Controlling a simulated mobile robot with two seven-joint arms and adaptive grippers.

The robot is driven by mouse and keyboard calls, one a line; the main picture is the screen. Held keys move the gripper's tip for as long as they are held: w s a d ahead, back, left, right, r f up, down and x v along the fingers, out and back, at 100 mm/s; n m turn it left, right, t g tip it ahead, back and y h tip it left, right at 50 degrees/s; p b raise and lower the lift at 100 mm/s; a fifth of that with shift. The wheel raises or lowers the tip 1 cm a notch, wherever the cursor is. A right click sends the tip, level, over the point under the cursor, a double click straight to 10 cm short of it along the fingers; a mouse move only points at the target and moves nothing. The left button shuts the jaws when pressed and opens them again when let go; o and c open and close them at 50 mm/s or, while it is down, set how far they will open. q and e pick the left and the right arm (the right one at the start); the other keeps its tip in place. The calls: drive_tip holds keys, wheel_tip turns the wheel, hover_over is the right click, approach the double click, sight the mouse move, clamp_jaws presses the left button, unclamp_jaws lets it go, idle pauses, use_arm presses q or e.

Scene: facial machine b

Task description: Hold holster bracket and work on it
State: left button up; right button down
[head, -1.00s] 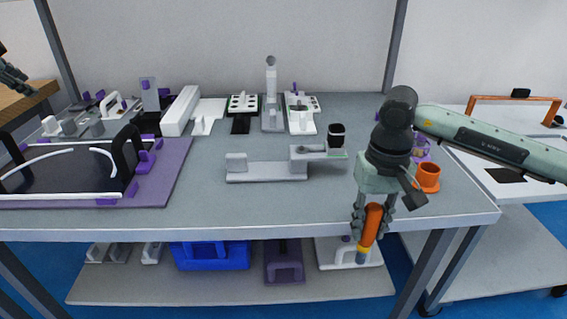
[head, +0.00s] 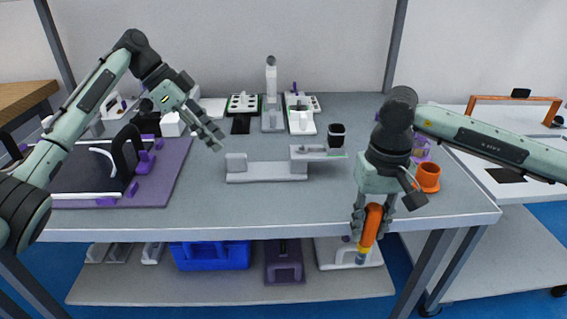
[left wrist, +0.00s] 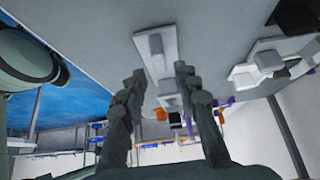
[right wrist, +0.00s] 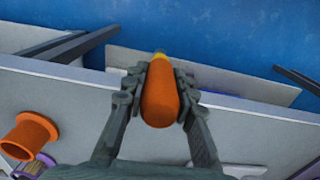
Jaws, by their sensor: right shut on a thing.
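A grey bracket (head: 265,172), likely the holster bracket, lies on the middle of the table, with a raised block at each end. A black-topped cup (head: 337,135) stands at its right end. My left gripper (head: 214,140) is open and empty, above and left of the bracket. In the left wrist view the bracket (left wrist: 157,52) shows beyond and between the spread fingers (left wrist: 155,90). My right gripper (head: 373,212) is shut on an orange-handled tool (head: 373,227), held pointing down by the table's front edge. The orange handle (right wrist: 159,95) also shows in the right wrist view.
A purple mat (head: 170,185) with a black tray is at the left. An orange cup (head: 428,177) stands near the right edge. White fixtures (head: 301,118) line the back. A blue bin (head: 210,256) sits on the lower shelf. The table's front middle is clear.

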sight(232, 155)
use_arm(q)
drive_tip(key=shift+x, duration=4.05)
drive_tip(key=shift+s+d, duration=0.1)
clamp_jaws()
